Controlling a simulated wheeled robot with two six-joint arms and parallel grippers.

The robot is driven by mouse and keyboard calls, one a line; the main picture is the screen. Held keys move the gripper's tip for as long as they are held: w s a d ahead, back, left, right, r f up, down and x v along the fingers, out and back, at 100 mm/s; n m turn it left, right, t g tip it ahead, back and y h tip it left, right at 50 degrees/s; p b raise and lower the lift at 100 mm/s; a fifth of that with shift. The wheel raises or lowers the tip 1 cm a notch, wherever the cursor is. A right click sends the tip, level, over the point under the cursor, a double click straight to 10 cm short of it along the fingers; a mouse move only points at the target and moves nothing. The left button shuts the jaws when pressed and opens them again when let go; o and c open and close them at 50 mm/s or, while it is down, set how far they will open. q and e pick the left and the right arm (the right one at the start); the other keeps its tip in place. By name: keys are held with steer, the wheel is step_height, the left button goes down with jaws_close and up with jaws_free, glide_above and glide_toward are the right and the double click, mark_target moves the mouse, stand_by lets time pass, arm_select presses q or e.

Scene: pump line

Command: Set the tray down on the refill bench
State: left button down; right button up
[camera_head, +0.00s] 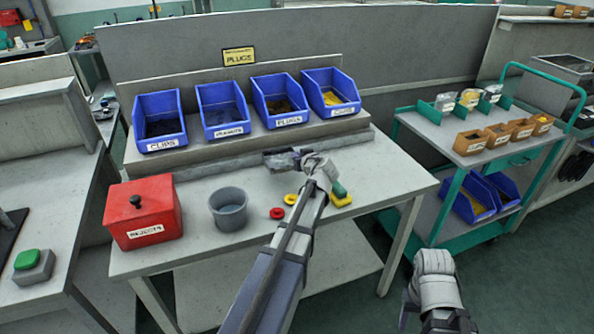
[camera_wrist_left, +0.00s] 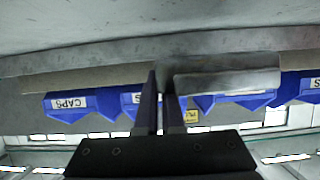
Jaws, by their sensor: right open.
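My left gripper (camera_head: 297,158) reaches over the grey bench (camera_head: 190,258), just in front of the raised shelf of blue bins. It is shut on a small grey tray (camera_head: 279,161), which sticks out to its left. In the left wrist view, the tray (camera_wrist_left: 226,82) shows as a grey slab at the fingertips (camera_wrist_left: 162,82), in front of the upside-down bins. The tray looks held above the bench top; the gap below it is hard to judge. My right gripper (camera_head: 432,262) is open and empty over the floor, right of the bench.
A red rejects box (camera_head: 143,212), a grey tub (camera_head: 229,209), a red ring (camera_head: 277,213) and yellow parts (camera_head: 291,199) stand along the bench front. Blue bins (camera_head: 222,110) line the shelf. A green cart (camera_head: 440,128) with orange bins stands right.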

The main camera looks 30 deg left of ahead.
mark_target(297, 175)
arm_select(q)
steer(key=shift+f+b, duration=1.8)
steer(key=shift+b, duration=0.05)
steer(key=shift+f+b, duration=0.35)
steer(key=shift+s, duration=0.15)
steer(key=shift+s+d+f+b, duration=0.1)
steer(key=shift+s+b, duration=0.05)
steer(key=shift+b, duration=0.2)
